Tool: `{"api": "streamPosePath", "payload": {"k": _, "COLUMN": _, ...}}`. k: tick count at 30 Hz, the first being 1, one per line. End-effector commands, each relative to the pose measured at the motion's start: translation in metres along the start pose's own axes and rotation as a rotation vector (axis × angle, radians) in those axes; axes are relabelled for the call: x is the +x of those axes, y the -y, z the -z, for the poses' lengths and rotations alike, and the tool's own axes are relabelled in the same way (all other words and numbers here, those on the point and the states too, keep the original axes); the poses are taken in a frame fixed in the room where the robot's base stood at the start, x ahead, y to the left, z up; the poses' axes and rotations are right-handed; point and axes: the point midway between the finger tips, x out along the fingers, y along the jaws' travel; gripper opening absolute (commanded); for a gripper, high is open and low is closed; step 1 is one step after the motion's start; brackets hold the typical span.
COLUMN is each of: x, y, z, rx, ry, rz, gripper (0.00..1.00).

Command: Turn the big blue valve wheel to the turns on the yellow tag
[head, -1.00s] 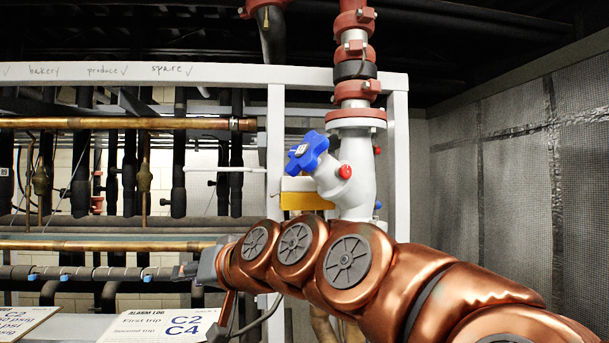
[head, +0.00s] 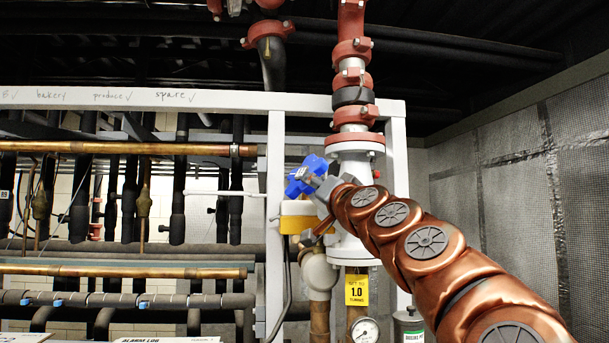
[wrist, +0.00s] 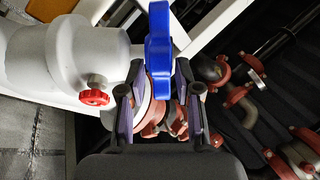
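The blue valve wheel (head: 305,177) is on the white angled valve body (head: 345,250) under the red-flanged pipe. My gripper (head: 325,185) is close at its right side, and the arm hides part of the valve. In the wrist view the wheel (wrist: 160,45) is seen edge-on. My gripper (wrist: 158,75) is open there, one finger to each side of the wheel's lower part, with gaps showing. Contact cannot be told. The yellow tag (head: 357,288) hangs below the valve and reads "1.0"; its small lines are hard to read.
A small red knob (wrist: 93,98) sticks out of the valve body. A yellow-and-white box (head: 300,217) is just below the wheel. A white frame post (head: 275,200) stands to the left, and a gauge (head: 365,330) is below the tag. A mesh wall (head: 530,200) is at the right.

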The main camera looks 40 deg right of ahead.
Motion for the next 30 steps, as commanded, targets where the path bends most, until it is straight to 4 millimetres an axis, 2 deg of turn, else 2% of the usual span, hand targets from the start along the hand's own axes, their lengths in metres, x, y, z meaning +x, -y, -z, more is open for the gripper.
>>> {"api": "streamPosePath", "payload": {"k": 6, "x": 0.03, "y": 0.001, "z": 0.002, "rx": 0.001, "ry": 0.0, "rz": -0.001, "gripper": 0.33}}
{"api": "streamPosePath", "payload": {"k": 15, "x": 0.059, "y": 0.001, "z": 0.003, "rx": 0.0, "ry": -0.003, "rz": 0.0, "gripper": 0.33}}
{"api": "streamPosePath", "payload": {"k": 21, "x": 0.067, "y": 0.001, "z": 0.001, "rx": 0.0, "ry": -0.001, "rz": 0.0, "gripper": 0.33}}
{"api": "streamPosePath", "payload": {"k": 30, "x": 0.068, "y": 0.001, "z": 0.001, "rx": 0.0, "ry": -0.001, "rz": 0.001, "gripper": 0.33}}
